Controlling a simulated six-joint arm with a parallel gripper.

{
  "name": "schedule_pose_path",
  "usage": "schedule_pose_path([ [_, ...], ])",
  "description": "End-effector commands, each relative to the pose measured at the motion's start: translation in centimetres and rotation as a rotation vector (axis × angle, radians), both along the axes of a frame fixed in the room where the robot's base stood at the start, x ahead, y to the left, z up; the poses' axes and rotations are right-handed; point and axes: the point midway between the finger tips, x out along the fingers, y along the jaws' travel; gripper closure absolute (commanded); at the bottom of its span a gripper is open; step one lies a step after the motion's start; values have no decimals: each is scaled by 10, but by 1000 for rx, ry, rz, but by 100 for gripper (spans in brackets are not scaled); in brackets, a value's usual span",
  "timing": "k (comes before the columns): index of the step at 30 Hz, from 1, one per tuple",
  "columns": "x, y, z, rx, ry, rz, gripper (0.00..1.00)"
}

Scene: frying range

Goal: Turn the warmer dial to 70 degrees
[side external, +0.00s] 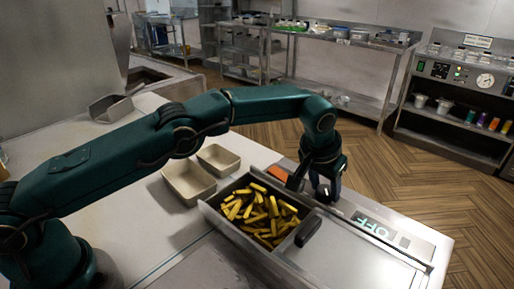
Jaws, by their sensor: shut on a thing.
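My gripper (326,194) points down at the near-left end of the warmer's control strip, behind the fry bin. It is shut on the warmer dial, which the fingers and wrist almost fully hide, so its pointer and any degree marks cannot be read. A display on the strip beside the gripper reads OFF (371,226).
A metal bin of yellow fries (262,212) stands close to the gripper, with a black handle (308,230) at its right. Two empty beige trays (188,183) are to its left. An orange item (278,173) lies behind the bin. The counter at front right (350,262) is clear.

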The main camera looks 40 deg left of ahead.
Motion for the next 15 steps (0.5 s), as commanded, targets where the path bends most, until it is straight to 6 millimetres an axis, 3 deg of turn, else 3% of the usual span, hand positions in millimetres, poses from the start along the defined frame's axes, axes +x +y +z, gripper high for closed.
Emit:
schedule_pose_path([
  [15, 1, -1, 1, -1, -7, 109, 100],
])
